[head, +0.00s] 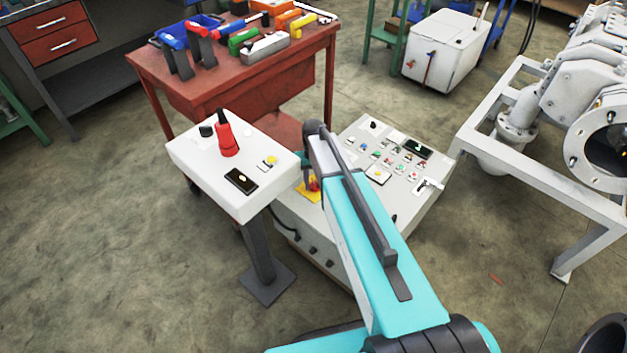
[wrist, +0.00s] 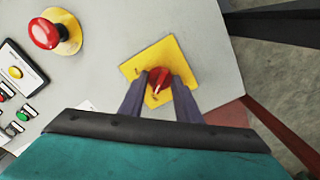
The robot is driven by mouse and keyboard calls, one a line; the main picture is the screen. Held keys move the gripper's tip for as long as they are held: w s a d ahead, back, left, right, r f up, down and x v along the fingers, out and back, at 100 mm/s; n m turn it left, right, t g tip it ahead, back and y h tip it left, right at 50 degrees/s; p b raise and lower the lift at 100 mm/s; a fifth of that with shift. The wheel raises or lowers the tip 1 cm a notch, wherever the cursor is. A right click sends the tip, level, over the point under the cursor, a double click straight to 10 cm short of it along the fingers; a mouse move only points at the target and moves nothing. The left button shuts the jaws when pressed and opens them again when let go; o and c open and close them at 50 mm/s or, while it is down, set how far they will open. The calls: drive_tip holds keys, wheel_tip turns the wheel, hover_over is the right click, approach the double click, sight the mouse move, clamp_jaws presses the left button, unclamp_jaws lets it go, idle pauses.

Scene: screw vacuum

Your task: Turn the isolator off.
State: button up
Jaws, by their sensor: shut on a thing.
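The isolator is a red rotary knob (wrist: 160,78) on a square yellow plate (wrist: 178,52) near the corner of a pale control cabinet (wrist: 120,20). My gripper (wrist: 159,76) is shut on the red knob, one dark finger on each side of it. A pale mark shows on the knob's face, at a slant to the plate's edges. In the head view, the yellow plate (head: 308,193) shows left of my arm on the cabinet (head: 345,140), and my arm and gripper partly cover the knob.
A red mushroom button (wrist: 44,33) on a round yellow base stands on the same panel. A white pedestal box (head: 190,160) with a red device (head: 227,140) stands close to the left of my gripper. A red tool table (head: 150,70) is behind. Open floor lies at left.

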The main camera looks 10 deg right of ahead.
sight(314, 184)
drive_tip(key=shift+n, duration=0.9)
drive_tip(key=o, duration=1.1)
drive_tip(key=shift+c, duration=0.2)
drive_tip(key=shift+r, duration=0.1)
wheel_tip(314, 184, up, 14)
drive_tip(key=shift+f+p, duration=0.2)
drive_tip(key=shift+p, duration=0.2)
